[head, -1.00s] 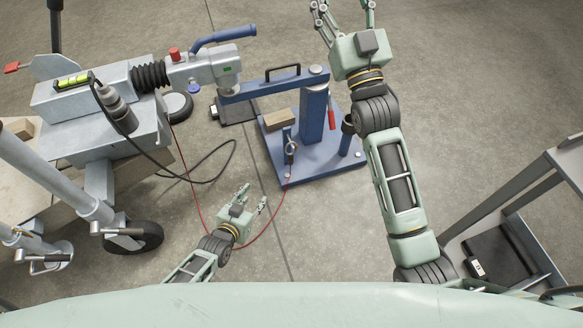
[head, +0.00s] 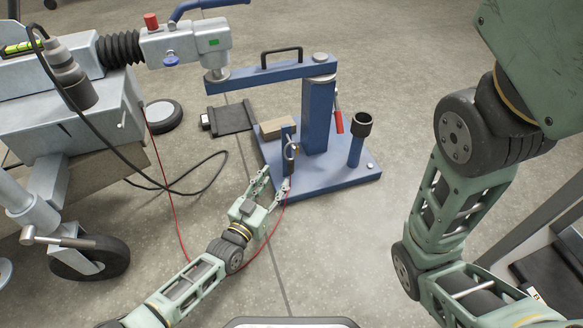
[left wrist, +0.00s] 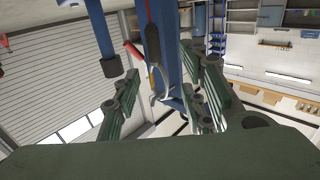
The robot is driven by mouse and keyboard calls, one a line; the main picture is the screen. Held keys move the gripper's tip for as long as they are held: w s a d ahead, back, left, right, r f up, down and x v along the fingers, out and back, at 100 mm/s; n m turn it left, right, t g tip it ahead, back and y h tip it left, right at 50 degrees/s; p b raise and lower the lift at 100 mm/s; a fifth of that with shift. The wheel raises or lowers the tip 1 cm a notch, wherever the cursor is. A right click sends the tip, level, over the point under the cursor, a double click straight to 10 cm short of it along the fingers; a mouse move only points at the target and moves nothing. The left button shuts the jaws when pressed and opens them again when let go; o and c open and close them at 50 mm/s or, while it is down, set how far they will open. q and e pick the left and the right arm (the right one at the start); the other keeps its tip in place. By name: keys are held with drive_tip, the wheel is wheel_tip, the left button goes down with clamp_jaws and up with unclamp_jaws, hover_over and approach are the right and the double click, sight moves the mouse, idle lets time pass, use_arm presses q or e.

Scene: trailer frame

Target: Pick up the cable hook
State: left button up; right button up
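The cable hook (head: 290,152) is a small dark and metal piece at a short blue post on the blue stand (head: 345,182), with a thin red cable running down from it. My left gripper (head: 276,181) is open close in front of it. In the left wrist view, the hook's curved grey metal (left wrist: 159,88) shows between the spread fingers of my left gripper (left wrist: 166,82), with no clear contact. My right arm stands at the right of the head view, its fingers out of frame.
A wooden block (head: 275,128) lies on the stand beside the hook. A blue beam (head: 258,76) and a dark cup on a post (head: 362,125) rise nearby. The trailer coupling (head: 190,42) is at left. Open floor lies in front of the stand.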

sight(289, 166)
use_arm(q)
drive_tip(key=b+x, duration=0.1)
drive_tip(key=x, duration=0.1)
drive_tip(key=b+x, duration=0.2)
drive_tip(key=f+b+x, duration=0.1)
drive_tip(key=b+x, duration=0.1)
drive_tip(key=shift+d, duration=0.45)
drive_tip(key=shift+w+d+r, duration=0.15)
drive_tip(key=shift+w+r, duration=0.05)
drive_tip(key=shift+w, duration=0.15)
drive_tip(key=shift+c, duration=0.6)
clamp_jaws()
